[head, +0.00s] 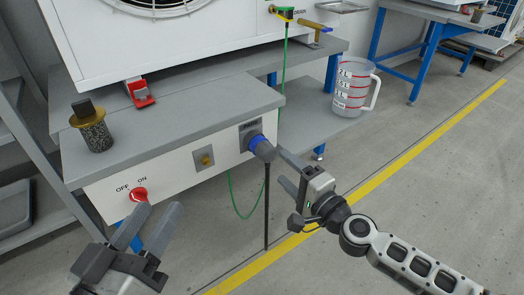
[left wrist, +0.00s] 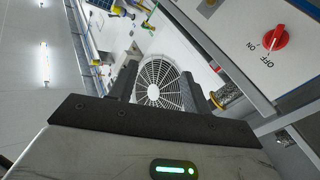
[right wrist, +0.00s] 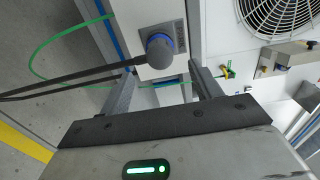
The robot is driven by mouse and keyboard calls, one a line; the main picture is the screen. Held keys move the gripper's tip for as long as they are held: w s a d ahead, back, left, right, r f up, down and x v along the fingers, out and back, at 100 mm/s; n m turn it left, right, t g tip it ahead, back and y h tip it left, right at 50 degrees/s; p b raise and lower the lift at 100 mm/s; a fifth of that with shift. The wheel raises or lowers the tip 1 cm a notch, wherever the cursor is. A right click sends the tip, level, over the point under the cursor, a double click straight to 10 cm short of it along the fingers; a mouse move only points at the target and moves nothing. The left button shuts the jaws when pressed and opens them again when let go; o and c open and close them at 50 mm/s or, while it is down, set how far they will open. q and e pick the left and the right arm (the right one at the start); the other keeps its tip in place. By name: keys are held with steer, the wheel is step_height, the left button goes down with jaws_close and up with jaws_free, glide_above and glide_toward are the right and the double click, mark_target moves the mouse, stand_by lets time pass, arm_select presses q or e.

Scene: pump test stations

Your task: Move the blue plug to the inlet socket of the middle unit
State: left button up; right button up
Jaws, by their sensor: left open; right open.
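The blue plug (head: 260,145) sits in a grey socket plate (head: 247,131) at the right end of the white front panel (head: 180,172). Its black cable (head: 266,205) hangs down to the floor. The plug also shows in the right wrist view (right wrist: 160,48), between and beyond the fingertips. My right gripper (head: 282,168) is open and empty, just right of and below the plug; contact cannot be told. My left gripper (head: 155,222) is open and empty, in front of the panel near the red switch (head: 138,194). The middle unit's inlet socket cannot be made out.
A unit with a fan (head: 160,5) stands on the grey bench (head: 210,100). A brass-rimmed mesh cylinder (head: 93,130), red clamp (head: 139,92) and brass fitting (head: 204,159) are nearby. A jug (head: 354,88) stands on the lower shelf. A green hose (head: 285,65) hangs behind the plug.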

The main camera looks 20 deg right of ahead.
mark_target(272, 156)
steer(key=shift+w, duration=0.1)
steer(key=x, duration=0.7)
steer(key=shift+w+a+p, duration=0.1)
steer(key=shift+p, duration=0.25)
steer(key=shift+w+a, duration=0.2)
steer(key=shift+w, duration=0.35)
arm_select(q)
steer(key=shift+s+d+f+n+g, duration=0.15)
steer(key=shift+s+f+n+g, duration=0.3)
steer(key=shift+f, duration=0.2)
arm_select(e)
steer(key=shift+w, duration=0.2)
arm_select(q)
steer(key=shift+r+p, duration=0.3)
arm_select(e)
steer(key=c, duration=1.3)
steer(key=shift+v, duration=0.95)
steer(key=shift+c, duration=0.2)
arm_select(q)
steer(key=shift+r, duration=0.2)
arm_select(e)
steer(key=shift+v, duration=2)
